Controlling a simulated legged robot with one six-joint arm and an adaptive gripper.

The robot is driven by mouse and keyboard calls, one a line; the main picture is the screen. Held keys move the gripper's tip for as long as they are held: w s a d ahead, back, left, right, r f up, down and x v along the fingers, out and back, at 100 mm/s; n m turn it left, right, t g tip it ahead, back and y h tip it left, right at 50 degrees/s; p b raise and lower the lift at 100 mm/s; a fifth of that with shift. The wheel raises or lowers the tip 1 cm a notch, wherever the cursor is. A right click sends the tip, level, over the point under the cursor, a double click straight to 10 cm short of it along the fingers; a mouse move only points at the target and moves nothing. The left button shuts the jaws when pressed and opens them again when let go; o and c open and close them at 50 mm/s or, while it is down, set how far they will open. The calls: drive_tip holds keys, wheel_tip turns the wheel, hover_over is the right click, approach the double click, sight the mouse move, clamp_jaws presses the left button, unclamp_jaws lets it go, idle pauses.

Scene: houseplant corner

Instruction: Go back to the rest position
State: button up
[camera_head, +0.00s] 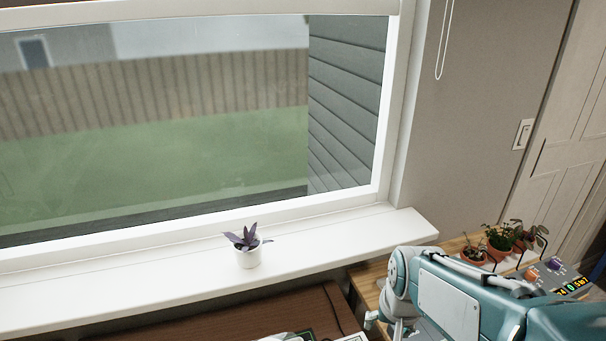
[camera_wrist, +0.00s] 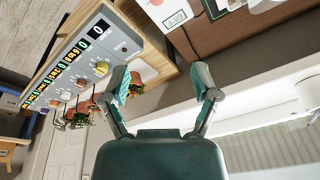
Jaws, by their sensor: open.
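My gripper (camera_wrist: 163,83) is open in the wrist view, its two teal fingers spread apart with nothing between them. In the head view my teal and white arm reaches in from the lower right, and its fingertips cannot be made out clearly. A small white pot (camera_head: 248,259) with a purple-leaved plant (camera_head: 243,238) stands upright on the white windowsill (camera_head: 120,281), apart from my arm. A white pot also shows at the right edge of the wrist view (camera_wrist: 309,93).
A wooden table (camera_head: 370,284) at the right holds several small potted plants (camera_head: 500,241). A grey panel with knobs and lit displays (camera_wrist: 80,75) is near my gripper. A brown surface (camera_head: 225,318) with white items lies below the sill. The sill's left stretch is clear.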

drive_tip(key=s+r+n+t, duration=0.3)
drive_tip(key=s+r, duration=0.6)
drive_tip(key=s, duration=0.1)
idle(0.7)
